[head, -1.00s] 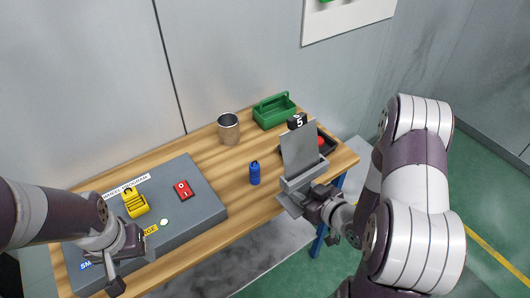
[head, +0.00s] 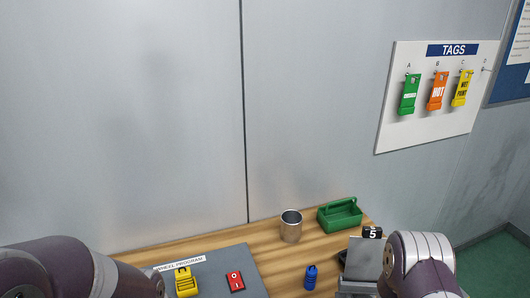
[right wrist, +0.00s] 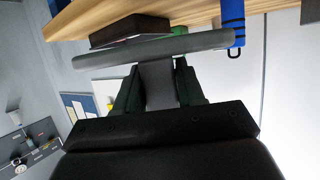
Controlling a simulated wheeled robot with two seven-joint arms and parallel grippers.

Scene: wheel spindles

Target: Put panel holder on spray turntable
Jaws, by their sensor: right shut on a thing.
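The panel holder (head: 363,258) is a grey stand with an upright flat panel, at the lower right of the head view. My right gripper (right wrist: 158,82) is shut on it; in the right wrist view its fingers close on a grey stem below a wide grey plate (right wrist: 215,41). In the head view my own right arm covers part of the holder and the gripper. My left gripper is out of frame; only the left arm shows at lower left. I cannot make out a spray turntable in these views.
On the wooden table (head: 255,236) stand a metal cup (head: 291,226), a green caddy (head: 340,215) and a blue bottle-like item (head: 311,277). A grey box (head: 215,267) carries a yellow item (head: 185,282) and a red switch (head: 235,281). A tag board (head: 440,125) hangs on the wall.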

